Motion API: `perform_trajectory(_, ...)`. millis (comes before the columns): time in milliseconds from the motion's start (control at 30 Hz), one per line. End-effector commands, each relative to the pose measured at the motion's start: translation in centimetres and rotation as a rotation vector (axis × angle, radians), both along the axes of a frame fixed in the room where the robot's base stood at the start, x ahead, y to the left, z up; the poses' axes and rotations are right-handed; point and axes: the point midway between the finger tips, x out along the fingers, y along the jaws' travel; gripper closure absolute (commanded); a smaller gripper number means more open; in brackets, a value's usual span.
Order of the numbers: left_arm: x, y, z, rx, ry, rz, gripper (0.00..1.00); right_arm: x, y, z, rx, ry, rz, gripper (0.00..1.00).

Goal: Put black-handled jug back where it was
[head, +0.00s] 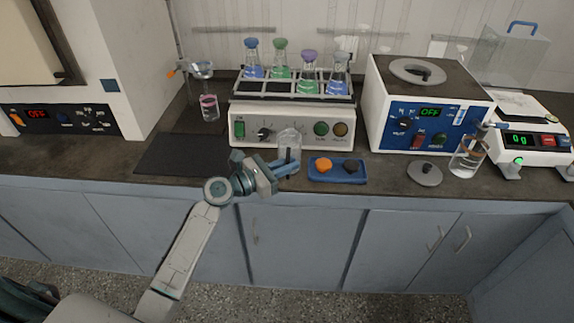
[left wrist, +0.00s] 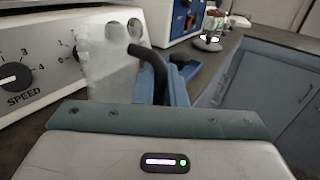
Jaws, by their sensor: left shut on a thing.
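The black-handled jug (head: 289,138) is clear and stands out in front of the shaker with the colored flasks. My left gripper (head: 286,166) is shut on it from the front, near the bench's front edge. In the left wrist view the black handle (left wrist: 150,65) rises between the blue fingers, with the clear jug body (left wrist: 105,62) to its left. I cannot tell whether the jug's base touches the bench. My right gripper is not in view.
The shaker (head: 290,108) is close behind the jug. A blue tray (head: 337,179) with an orange and a dark knob-like piece lies just right. A black mat (head: 180,155) is bare to the left. A glass beaker (head: 467,158) stands farther right, beside a grey disc (head: 424,175).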

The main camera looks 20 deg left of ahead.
Motion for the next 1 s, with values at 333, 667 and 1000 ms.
perform_trajectory(333,0.0,0.0,-0.2,0.0,0.0,0.0,0.83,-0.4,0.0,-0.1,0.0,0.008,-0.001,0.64)
perform_trajectory(667,0.0,0.0,-0.1,0.001,-0.001,0.0,0.67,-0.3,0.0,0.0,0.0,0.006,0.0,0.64)
perform_trajectory(1000,-2.9,2.4,-0.3,0.007,0.001,-0.001,0.67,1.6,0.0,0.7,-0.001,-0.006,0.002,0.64)
